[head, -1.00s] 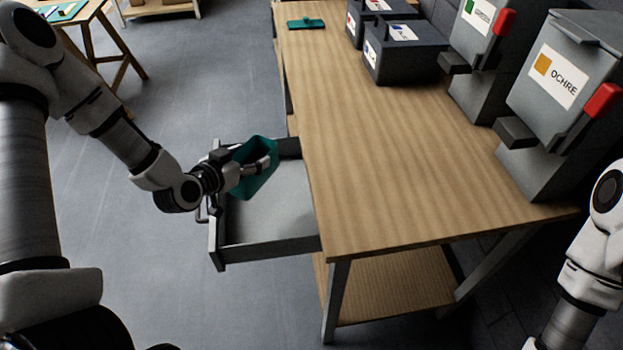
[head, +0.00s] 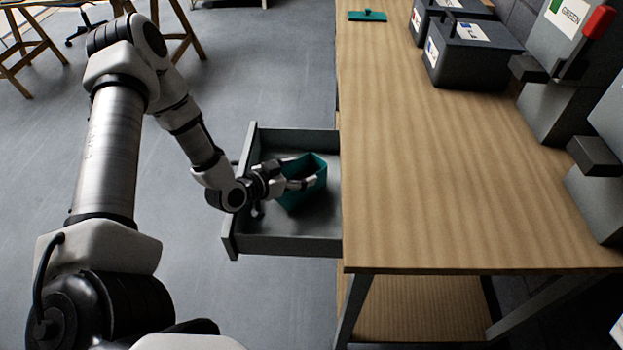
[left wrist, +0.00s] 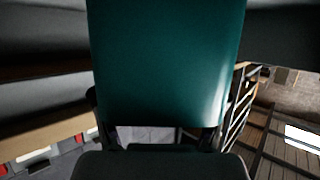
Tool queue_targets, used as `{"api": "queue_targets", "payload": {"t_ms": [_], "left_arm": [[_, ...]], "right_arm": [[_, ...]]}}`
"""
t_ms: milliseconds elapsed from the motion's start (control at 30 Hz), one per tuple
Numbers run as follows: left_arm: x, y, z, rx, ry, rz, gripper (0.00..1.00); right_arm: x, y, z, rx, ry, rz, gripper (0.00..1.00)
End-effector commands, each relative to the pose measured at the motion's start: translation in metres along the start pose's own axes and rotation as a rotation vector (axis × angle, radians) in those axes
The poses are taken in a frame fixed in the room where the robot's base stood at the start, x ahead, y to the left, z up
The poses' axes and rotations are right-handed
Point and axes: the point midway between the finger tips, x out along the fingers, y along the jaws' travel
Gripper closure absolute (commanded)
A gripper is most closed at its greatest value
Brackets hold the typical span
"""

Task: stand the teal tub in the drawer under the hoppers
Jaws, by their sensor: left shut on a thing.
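The teal tub (head: 310,170) is within the walls of the open drawer (head: 285,245), toward the bench side, with its opening facing roughly up. I cannot tell whether its base touches the drawer floor. My left gripper (head: 303,184) is shut on the tub's wall, reaching over the drawer from the left. In the left wrist view the tub's teal wall (left wrist: 168,65) fills the upper middle and hides much of what lies beyond. The grey hoppers (head: 555,80) stand along the right side of the bench. My right gripper is not in view.
The wooden bench (head: 430,180) has a wide clear top. A flat teal piece (head: 367,15) lies at its far end, near dark labelled boxes (head: 468,60). A lower shelf (head: 420,310) sits under the bench. Grey floor left of the drawer is free.

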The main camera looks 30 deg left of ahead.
Motion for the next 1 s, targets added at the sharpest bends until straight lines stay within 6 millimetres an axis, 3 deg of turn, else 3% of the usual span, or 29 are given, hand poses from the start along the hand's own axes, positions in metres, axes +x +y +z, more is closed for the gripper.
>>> {"api": "queue_targets", "payload": {"t_ms": [200, 300, 600, 633, 667, 700, 1000], "left_arm": [[0.022, 0.026, -0.009, 0.006, -0.001, 0.005, 0.85], [0.025, 0.023, 0.002, 0.001, -0.002, 0.0, 0.85], [0.027, 0.023, 0.005, 0.0, 0.0, 0.0, 0.85], [0.026, 0.023, 0.004, 0.0, -0.002, 0.0, 0.18], [0.026, 0.023, 0.004, 0.0, -0.002, 0.0, 0.07], [0.026, 0.023, 0.004, 0.0, -0.002, 0.0, 0.03], [0.025, 0.023, 0.003, 0.0, -0.002, 0.0, 0.03]], "right_arm": [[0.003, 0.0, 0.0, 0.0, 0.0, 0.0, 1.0], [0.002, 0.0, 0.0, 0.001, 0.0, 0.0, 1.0], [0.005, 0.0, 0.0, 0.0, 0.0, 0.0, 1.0], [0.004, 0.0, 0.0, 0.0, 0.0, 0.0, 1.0], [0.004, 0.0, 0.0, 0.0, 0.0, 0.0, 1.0], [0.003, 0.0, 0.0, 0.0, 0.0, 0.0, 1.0], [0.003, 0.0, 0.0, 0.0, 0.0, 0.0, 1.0]]}}
